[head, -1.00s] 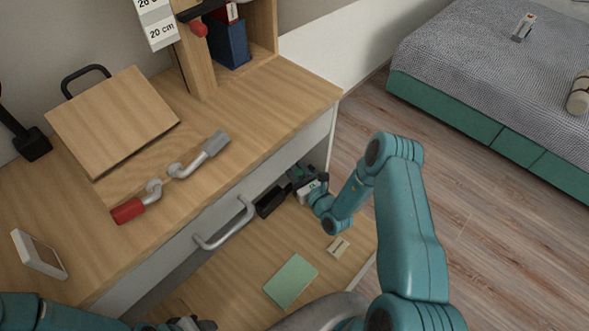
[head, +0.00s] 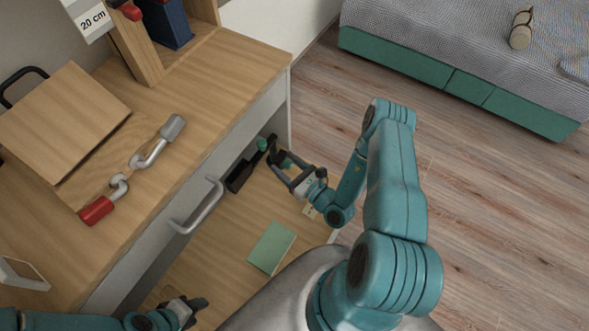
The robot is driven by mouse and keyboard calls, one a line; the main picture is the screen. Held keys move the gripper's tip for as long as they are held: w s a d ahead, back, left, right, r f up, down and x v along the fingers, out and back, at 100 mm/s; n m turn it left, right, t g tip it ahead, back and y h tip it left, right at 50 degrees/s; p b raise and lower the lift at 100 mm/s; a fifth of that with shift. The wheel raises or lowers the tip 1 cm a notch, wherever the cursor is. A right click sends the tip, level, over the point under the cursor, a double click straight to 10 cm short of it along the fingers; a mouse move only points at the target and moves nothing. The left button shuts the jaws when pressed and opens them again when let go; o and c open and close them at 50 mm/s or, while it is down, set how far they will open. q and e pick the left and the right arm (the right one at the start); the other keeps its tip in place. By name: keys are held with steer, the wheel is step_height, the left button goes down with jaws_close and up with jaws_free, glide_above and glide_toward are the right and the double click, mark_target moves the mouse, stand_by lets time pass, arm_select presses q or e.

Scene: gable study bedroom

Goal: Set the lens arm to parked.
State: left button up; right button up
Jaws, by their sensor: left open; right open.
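A dark device (head: 240,174) sits in the open bay under the desk top, with a green round knob (head: 262,144) beside its upper end. It may carry the lens arm, but I cannot make out the arm or its setting. My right gripper (head: 279,163) is open next to the knob, to the right of the dark device. Its fingers partly cover this spot, and I cannot tell whether they touch anything. My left gripper (head: 195,306) is open and empty at the bottom, away from the device.
The desk (head: 225,80) holds a tilted wooden board (head: 62,120), a red-handled hook piece (head: 98,209), a grey-handled one (head: 160,141) and a small framed panel (head: 20,274). A metal bar handle (head: 200,208) juts from the front. A green card (head: 272,247) lies on the lower board.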

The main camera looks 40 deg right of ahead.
steer(key=shift+s, duration=1.85)
